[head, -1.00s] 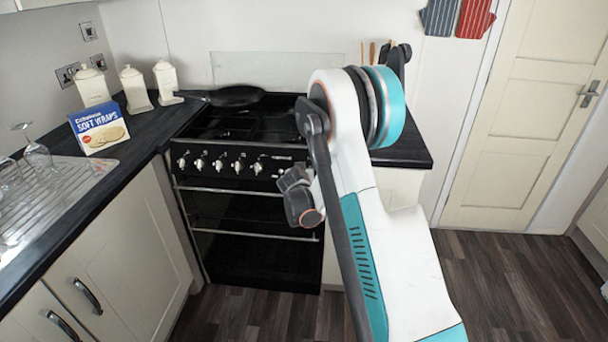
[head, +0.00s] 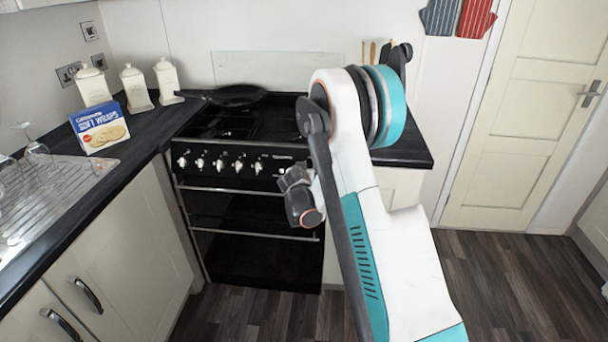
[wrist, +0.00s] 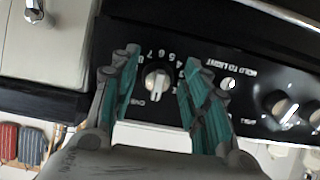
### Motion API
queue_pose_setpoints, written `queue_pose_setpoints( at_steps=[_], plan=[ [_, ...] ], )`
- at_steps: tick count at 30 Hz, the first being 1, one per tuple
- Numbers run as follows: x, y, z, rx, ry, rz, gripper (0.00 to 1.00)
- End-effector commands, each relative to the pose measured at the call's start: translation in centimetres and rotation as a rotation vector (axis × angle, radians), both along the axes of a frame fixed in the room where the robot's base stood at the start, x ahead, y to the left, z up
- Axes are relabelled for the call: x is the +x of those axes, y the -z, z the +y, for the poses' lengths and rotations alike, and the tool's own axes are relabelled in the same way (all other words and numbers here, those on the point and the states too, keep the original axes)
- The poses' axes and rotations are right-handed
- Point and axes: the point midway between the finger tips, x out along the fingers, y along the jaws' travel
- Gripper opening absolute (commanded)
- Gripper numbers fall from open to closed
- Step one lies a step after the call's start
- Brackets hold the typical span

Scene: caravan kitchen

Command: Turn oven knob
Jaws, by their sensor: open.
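The black oven (head: 255,245) has a front panel (wrist: 262,75) with a row of pale knobs, several of them visible in the head view (head: 219,164). In the wrist view, one silver oven knob (wrist: 157,83) with numbers around it lies between the fingers of my gripper (wrist: 160,64). The teal-padded fingers are open, one on each side of the knob, with gaps to it. Whether the fingertips touch the panel cannot be told. In the head view my arm hides the right end of the panel, and the gripper's fingers cannot be made out.
A black pan (head: 236,95) sits on the hob. A wraps box (head: 100,128) and white canisters (head: 136,88) stand on the left counter beside the sink drainer (head: 50,195). A worktop (head: 405,150) lies right of the oven. The floor at right (head: 510,285) is clear.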

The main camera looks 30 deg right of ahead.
Motion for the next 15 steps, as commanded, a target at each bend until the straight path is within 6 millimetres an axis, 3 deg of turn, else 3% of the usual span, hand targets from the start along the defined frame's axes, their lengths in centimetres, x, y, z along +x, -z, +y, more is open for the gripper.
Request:
queue_pose_setpoints(
  at_steps=[8,15],
  plan=[
    [-1.3,-1.0,1.0,0.0,-0.001,-0.001,0.42],
    [-4.8,-3.2,3.3,0.0,-0.002,0.0,0.42]
  ],
)
